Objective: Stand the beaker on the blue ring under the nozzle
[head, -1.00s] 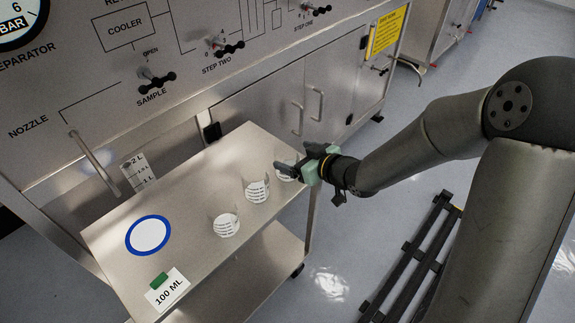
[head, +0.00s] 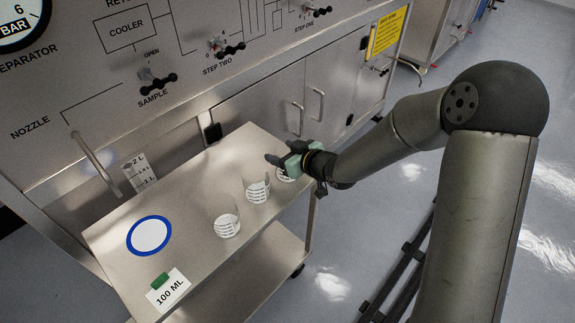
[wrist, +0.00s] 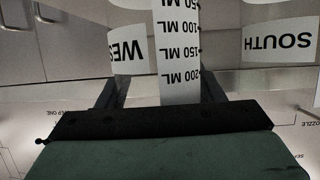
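Three clear beakers with white printed labels stand in a row on a steel cart top: a near one (head: 227,226), a middle one (head: 257,191) and a far one (head: 286,173). My gripper (head: 283,157) is at the far beaker and partly hides it. In the wrist view my two dark fingers (wrist: 160,92) are apart, with a white scale strip marked in ML (wrist: 178,50) showing between them; contact with glass cannot be told. The blue ring (head: 149,236) lies bare at the cart's left, around a white disc. The nozzle pipe (head: 95,160) slants down behind it.
A "100 ML" card (head: 168,290) with a green block (head: 160,281) lies at the cart's front left. A scaled container (head: 138,172) stands behind the cart. The steel panel (head: 100,95) with valve handles rises behind. The cart top between ring and beakers is clear.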

